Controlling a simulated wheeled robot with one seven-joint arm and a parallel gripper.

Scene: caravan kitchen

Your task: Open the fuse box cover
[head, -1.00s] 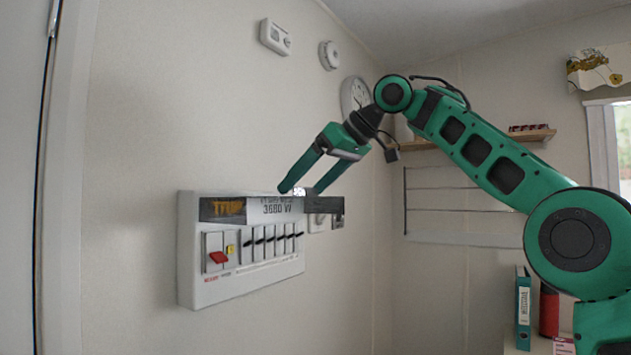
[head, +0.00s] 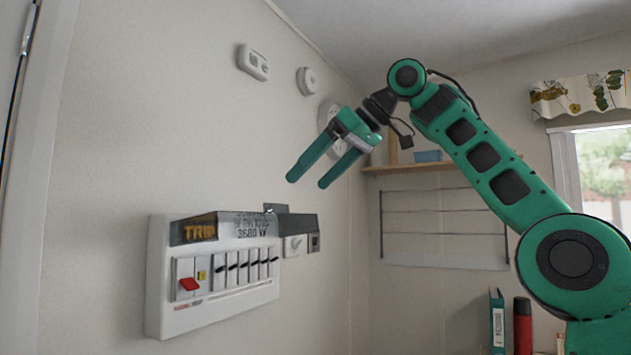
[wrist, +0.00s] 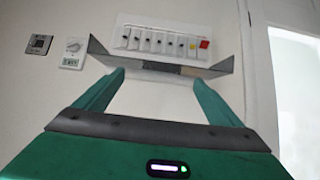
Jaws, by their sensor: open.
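The white fuse box (head: 220,298) is fixed to the wall, with a red switch, a yellow button and a row of black switches uncovered. Its grey cover (head: 205,229) is swung up and juts out from the box's upper edge; the wrist view shows this raised cover (wrist: 216,69) edge-on, with the box (wrist: 165,45) behind it. My gripper (head: 306,182) is open and empty, apart from the cover, above it and to its right in the head view. The fingers (wrist: 157,78) also show in the wrist view, pointing toward the cover.
A thermostat (head: 253,63) and round detector (head: 308,80) are on the wall above. A dial unit (head: 295,245) and small dark panel (head: 314,243) sit right of the box. A shelf (head: 440,166) is behind my arm. The wall left of the box is clear.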

